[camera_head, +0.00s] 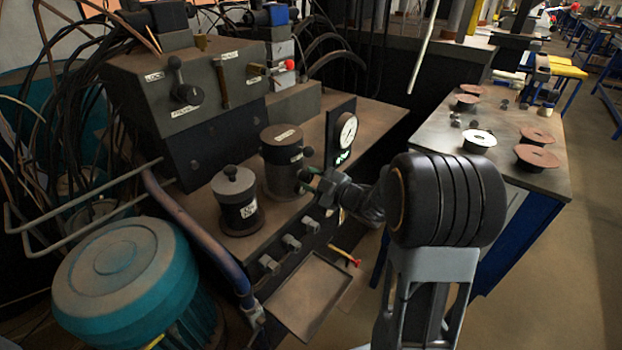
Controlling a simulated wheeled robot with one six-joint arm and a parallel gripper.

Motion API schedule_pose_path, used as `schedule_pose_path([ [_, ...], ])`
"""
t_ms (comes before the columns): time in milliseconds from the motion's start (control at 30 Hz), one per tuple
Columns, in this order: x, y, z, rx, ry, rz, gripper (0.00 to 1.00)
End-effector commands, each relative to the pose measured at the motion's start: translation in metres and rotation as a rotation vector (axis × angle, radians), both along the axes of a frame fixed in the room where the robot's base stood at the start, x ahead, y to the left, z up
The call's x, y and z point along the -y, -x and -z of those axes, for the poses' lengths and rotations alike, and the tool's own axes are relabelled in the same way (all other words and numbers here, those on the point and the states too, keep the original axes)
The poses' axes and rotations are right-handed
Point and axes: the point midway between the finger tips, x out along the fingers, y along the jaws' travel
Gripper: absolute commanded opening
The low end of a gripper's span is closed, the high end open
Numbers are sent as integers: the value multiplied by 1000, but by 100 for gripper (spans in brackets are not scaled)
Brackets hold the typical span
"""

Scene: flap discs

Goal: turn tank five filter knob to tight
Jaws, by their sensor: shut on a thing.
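A dark cylindrical canister (282,160) with a pale label stands on the brown bench top. A small black knob (307,152) shows at its upper right side. My gripper (307,178) reaches in from the right, with small green parts near its fingertips. It is shut at the canister's right side, on what looks like a dark filter knob mostly hidden by the fingers. The knob's setting and the small labels are too small to read. A shorter canister (238,205) with a grey lid and black top knob stands to the left.
A round gauge (347,131) stands on a dark panel just behind my gripper. Several grey knobs line the bench front above an empty tray (308,297). A teal motor housing (124,270) and a labelled valve block (190,85) are at left. A table (470,150) with discs is at right.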

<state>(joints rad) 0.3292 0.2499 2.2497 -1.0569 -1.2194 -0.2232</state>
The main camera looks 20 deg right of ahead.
Motion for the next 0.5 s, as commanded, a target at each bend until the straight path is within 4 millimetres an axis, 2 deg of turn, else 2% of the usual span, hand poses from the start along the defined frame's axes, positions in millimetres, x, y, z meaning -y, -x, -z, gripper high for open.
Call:
schedule_pose_path([
  [333,-1,1,2,-7,-2,-1,12],
  [367,-1,1,2,-7,-2,-1,39],
  [500,0,1,2,-5,-2,-1,52],
])
